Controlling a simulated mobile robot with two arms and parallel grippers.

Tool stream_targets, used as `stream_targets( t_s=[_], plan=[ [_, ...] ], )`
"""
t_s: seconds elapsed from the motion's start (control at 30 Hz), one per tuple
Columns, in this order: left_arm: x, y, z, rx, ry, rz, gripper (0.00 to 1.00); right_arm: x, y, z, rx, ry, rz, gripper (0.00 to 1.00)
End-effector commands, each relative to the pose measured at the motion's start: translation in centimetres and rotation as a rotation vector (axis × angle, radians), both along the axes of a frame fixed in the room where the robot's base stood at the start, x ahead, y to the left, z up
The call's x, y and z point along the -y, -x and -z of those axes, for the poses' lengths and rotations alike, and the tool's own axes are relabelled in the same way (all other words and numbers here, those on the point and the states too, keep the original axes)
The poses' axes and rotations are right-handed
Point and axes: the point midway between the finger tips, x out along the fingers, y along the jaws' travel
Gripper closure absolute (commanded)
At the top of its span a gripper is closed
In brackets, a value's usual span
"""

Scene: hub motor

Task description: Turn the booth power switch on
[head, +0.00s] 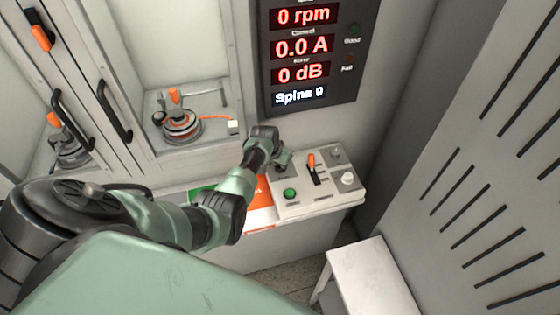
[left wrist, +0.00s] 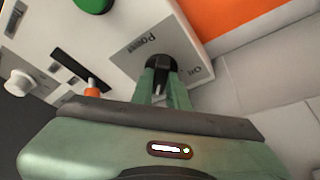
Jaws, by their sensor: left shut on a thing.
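The booth power switch is a black rotary knob (left wrist: 158,63) on a grey plate (left wrist: 128,58) lettered "Power" in the left wrist view. More lettering by the knob is too small to read surely. My left gripper (left wrist: 162,82) is shut on the knob, one green finger on each side, with a pale pointer mark showing between them. In the head view my left gripper (head: 284,160) reaches down to the back left of the control panel (head: 318,198) and mostly hides the knob. My right gripper is in neither view.
The panel also carries a green button (head: 290,193), an orange-tipped lever (head: 311,162) and a white knob (head: 348,178). The display (head: 305,45) above reads 0 rpm, 0.0 A, 0 dB. A motor (head: 180,124) sits in the booth at left. A white stool (head: 370,275) stands front right.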

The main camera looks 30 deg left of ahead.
Motion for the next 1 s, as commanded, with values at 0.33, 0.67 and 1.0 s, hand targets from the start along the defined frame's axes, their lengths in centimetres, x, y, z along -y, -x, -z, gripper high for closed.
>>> stream_targets(
  t_s=[0.33,0.67,1.0],
  plan=[
    [-0.04,-0.10,-0.10,0.002,-0.001,0.019,1.00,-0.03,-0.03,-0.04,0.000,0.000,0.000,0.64],
    [-0.04,-0.07,-0.08,0.002,-0.001,0.018,0.63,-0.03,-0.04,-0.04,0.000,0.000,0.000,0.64],
    [-0.03,0.13,-0.52,0.001,-0.002,0.017,0.63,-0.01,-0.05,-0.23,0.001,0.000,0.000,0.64]
  ],
)
